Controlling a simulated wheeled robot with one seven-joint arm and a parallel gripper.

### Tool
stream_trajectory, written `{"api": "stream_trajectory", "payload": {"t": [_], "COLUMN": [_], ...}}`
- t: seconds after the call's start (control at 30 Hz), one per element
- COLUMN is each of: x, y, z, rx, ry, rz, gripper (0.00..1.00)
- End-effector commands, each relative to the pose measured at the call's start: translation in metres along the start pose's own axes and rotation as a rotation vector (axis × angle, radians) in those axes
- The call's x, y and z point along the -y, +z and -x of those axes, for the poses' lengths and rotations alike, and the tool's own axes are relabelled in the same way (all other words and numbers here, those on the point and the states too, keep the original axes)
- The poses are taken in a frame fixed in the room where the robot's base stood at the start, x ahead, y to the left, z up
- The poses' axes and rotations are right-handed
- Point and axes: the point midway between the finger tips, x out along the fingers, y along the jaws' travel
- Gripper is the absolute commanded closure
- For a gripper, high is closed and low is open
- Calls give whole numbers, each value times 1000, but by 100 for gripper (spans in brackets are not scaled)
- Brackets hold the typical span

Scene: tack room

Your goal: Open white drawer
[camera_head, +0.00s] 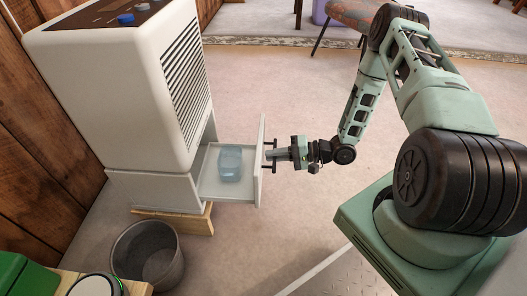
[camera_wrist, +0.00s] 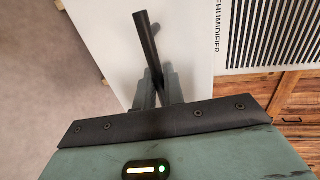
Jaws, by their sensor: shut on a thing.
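The white drawer (camera_head: 226,188) is at the bottom of a tall white dehumidifier (camera_head: 130,80) and stands pulled out to the right in the head view. A clear bluish container (camera_head: 230,163) sits inside it. The drawer's upright front panel (camera_head: 261,160) carries a dark bar handle (camera_head: 275,155), which also shows in the wrist view (camera_wrist: 148,45). My gripper (camera_head: 277,154) is at the handle, shut on it, with the fingers (camera_wrist: 158,88) around the bar. The fingertips are partly hidden by the bar in the wrist view.
The dehumidifier stands on a wooden base (camera_head: 185,222) against a plank wall (camera_head: 35,130). A grey bin (camera_head: 147,252) stands on the floor in front of it. A stool (camera_head: 350,14) is at the back. The floor (camera_head: 300,210) right of the drawer is clear.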

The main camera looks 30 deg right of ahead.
Motion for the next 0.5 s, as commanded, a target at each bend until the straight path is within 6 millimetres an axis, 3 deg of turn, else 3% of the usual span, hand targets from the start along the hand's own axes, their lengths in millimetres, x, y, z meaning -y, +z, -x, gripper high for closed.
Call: {"api": "stream_trajectory", "payload": {"t": [0.43, 0.5], "x": [-1, -1], "y": [0, 0], "z": [4, 4], "rx": [1, 1], "ry": [0, 0], "rz": [0, 1], "gripper": [100, 73]}}
